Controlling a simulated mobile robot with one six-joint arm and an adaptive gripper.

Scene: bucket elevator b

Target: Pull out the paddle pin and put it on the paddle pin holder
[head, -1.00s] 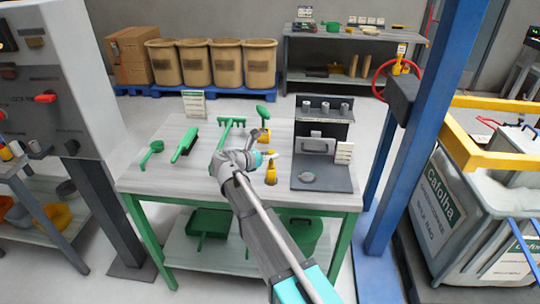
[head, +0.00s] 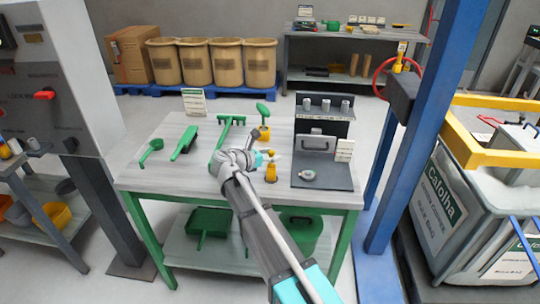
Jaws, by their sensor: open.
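My gripper (head: 268,156) is over the middle of the workbench, pointing right, at the end of my arm. It is open; its fingers are small and partly lost against the bench. A small yellow upright piece (head: 271,173) stands just below and beside the fingertips; I cannot tell if they touch. A green paddle-shaped piece (head: 263,109) stands on a yellow base (head: 264,133) behind the gripper. A black stand (head: 325,171) on the right of the bench carries several grey cylinders and a small round metal piece (head: 307,175). I cannot tell which of these is the paddle pin or its holder.
Green hand tools, including a brush (head: 184,143) and a scoop (head: 150,151), lie on the bench's left half. A blue post (head: 410,130) rises to its right. A grey control cabinet (head: 60,85) stands at left. The bench front (head: 170,182) is mostly clear.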

